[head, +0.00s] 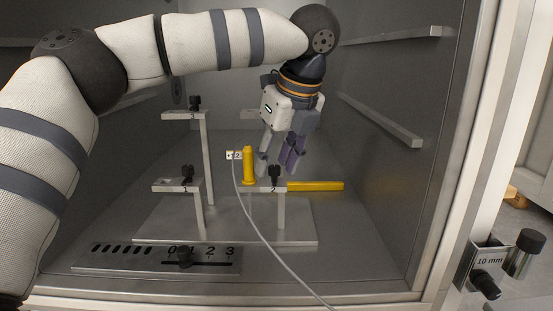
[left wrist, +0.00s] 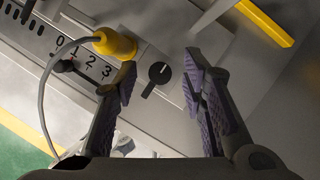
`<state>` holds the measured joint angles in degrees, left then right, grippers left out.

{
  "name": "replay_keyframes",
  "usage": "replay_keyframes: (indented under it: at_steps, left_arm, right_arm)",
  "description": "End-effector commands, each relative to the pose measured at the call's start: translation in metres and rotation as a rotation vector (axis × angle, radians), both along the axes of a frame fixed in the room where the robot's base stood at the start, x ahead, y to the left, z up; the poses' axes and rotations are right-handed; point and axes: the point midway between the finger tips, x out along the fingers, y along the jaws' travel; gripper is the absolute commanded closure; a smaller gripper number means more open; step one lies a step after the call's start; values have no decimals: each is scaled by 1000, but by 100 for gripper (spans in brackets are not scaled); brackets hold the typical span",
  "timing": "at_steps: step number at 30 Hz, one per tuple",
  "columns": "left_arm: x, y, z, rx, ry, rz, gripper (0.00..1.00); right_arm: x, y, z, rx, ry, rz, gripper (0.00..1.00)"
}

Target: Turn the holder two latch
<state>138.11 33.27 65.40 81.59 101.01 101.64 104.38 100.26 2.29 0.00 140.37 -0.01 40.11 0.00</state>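The holder two latch (head: 275,172) is a black knob on a metal post marked 2. In the left wrist view the latch (left wrist: 158,75) shows its pointer tilted, between and beyond my fingertips. My left gripper (head: 276,168) hangs pointing down over it. Its purple-padded fingers are spread open and empty in the left wrist view (left wrist: 159,63). I cannot tell whether a finger touches the latch. A yellow cylinder (head: 248,166) with a grey cable stands just left of it. My right gripper is not in view.
Other black latches sit on the left post (head: 187,172) and the tall rear post (head: 195,102). A yellow bar (head: 316,186) lies to the right of holder two. A slider panel (head: 105,262) marked 0 to 3 is in front. The chamber's right side is clear.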

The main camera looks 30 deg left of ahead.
Motion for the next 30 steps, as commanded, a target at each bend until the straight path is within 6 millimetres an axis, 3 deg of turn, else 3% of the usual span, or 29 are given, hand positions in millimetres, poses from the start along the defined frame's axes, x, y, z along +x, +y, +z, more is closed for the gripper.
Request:
replay_keyframes:
  at_steps: [2, 7, 8, 20, 30]
  left_arm:
    - [0, 0, 0, 0, 0, 0, 62]
    - [0, 0, 0, 0, 0, 0, 98]
    - [0, 0, 0, 0, 0, 0, 100]
    - [0, 0, 1, -1, -1, -51, 100]
    - [-2, 1, 1, -2, -2, -304, 100]
  right_arm:
    - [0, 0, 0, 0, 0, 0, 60]
    - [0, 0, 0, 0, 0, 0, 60]
    - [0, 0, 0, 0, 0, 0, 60]
    - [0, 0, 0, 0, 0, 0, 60]
    - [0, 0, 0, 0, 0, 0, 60]
